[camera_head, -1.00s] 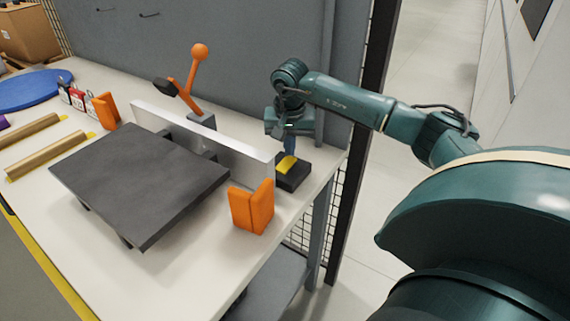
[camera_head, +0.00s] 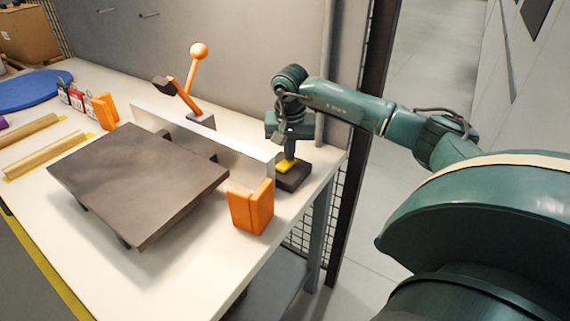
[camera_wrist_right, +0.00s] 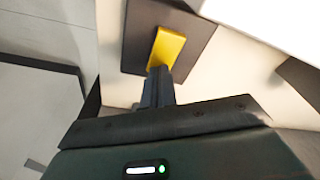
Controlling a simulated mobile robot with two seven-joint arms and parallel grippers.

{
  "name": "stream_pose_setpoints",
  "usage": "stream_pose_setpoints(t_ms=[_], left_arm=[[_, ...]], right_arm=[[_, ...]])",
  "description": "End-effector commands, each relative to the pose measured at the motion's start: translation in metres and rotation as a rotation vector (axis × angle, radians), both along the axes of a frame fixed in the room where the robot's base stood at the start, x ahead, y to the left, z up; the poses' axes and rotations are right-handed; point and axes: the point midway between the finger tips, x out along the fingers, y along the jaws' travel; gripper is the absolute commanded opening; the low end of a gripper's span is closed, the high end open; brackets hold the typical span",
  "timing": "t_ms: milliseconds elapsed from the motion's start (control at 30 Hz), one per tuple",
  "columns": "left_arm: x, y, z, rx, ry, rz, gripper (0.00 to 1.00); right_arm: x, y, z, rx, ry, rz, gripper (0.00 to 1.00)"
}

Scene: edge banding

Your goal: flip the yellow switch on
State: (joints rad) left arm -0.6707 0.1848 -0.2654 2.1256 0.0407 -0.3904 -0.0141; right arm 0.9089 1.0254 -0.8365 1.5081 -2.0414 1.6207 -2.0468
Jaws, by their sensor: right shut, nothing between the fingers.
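The yellow switch (camera_head: 285,166) sits on a dark box (camera_head: 294,177) near the table's right end. It also shows in the right wrist view (camera_wrist_right: 167,47), on its dark base (camera_wrist_right: 196,30). My right gripper (camera_head: 289,152) points down over the switch, shut and empty. In the right wrist view its closed fingertips (camera_wrist_right: 158,72) are at the near edge of the yellow rocker; I cannot tell whether they touch it. The fingers hide part of the switch in the head view. My left gripper is not in view.
An orange block (camera_head: 252,207) stands close to the switch box. An orange-knobbed lever (camera_head: 195,75) stands further back. A grey wall (camera_head: 215,50) runs behind.

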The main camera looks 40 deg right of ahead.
Motion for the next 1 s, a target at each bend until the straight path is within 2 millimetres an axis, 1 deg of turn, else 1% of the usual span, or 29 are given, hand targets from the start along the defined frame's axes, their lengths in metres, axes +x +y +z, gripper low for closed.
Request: stream_pose_setpoints(t_ms=[167,900,1000], left_arm=[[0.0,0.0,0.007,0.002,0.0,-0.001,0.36],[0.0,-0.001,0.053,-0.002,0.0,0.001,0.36],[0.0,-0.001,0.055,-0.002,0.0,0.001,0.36]], right_arm=[[0.0,0.001,0.008,0.001,0.002,0.001,0.0],[0.0,0.0,0.068,0.0,0.002,0.001,0.0],[0.0,0.0,0.071,0.0,0.002,0.001,0.0]])
